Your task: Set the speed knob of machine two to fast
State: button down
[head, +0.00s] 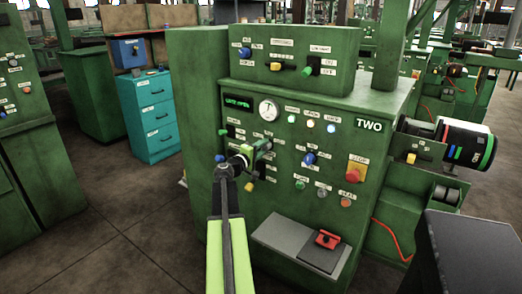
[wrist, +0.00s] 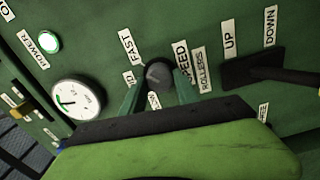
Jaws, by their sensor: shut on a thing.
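Machine two (head: 335,105) is a green cabinet marked TWO, with its control panel facing me. My gripper (head: 258,148) reaches the panel's left part, below the round gauge, and hides the knob in the head view. In the wrist view the speed knob (wrist: 158,74) is a round dark grey knob beside the SPEED label (wrist: 183,60). My gripper's two green fingers are shut on it, one on each side. The FAST label (wrist: 131,47) is up and left of the knob. Other setting labels are partly hidden by the fingers. Which setting the knob points to is unclear.
A dark lever (wrist: 265,72) with UP and DOWN labels sits right of the knob. The gauge (wrist: 77,103) and a lit green POWER button (wrist: 48,41) are to the left. A red stop button (head: 355,174) and several coloured knobs share the panel.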

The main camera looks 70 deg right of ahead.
jog(key=shift+m, duration=0.5)
jog(key=c, duration=0.9)
grip_release()
jog(key=v, duration=1.7)
jog(key=shift+w+a, duration=0.1)
jog(key=shift+a, duration=0.15)
